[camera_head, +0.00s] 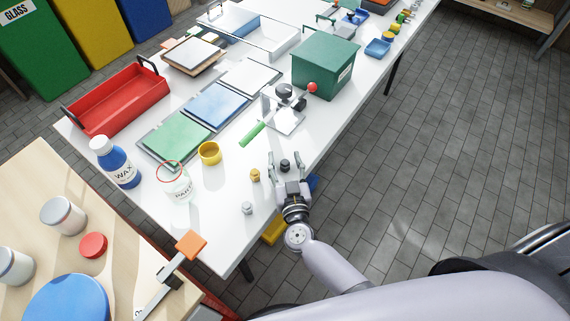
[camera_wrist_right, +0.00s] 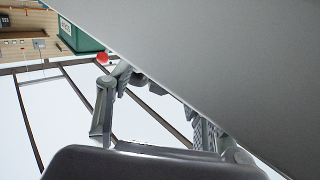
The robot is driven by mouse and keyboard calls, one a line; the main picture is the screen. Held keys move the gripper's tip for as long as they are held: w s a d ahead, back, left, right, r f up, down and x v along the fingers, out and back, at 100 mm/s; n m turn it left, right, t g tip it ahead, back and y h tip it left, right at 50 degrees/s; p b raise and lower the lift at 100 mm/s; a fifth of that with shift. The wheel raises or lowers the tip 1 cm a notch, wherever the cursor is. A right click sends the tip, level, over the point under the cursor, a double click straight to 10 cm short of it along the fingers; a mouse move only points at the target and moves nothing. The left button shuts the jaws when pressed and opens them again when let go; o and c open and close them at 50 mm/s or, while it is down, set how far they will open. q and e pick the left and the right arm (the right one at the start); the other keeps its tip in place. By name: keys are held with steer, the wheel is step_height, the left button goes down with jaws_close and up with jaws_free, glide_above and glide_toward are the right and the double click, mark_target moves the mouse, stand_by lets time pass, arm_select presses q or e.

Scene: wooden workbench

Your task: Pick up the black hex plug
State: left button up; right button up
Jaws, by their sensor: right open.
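The black hex plug (camera_head: 285,164) is a small dark piece near the front edge of the white table. My right gripper (camera_head: 287,168) is low over the table, with its fingers open on either side of the plug in the head view. I cannot tell whether they touch it. In the right wrist view the open fingers (camera_wrist_right: 152,108) show against white, and a large grey surface hides much of the scene. I cannot make out the plug there. My left gripper is not in view.
A brass plug (camera_head: 255,175) and a grey plug (camera_head: 248,208) stand left of the gripper. A green box (camera_head: 324,72) and red ball (camera_head: 312,87) are behind.

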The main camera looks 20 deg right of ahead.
steer(key=shift+s, duration=0.1)
steer(key=shift+c, duration=0.2)
steer(key=shift+r, duration=0.1)
jaws_close()
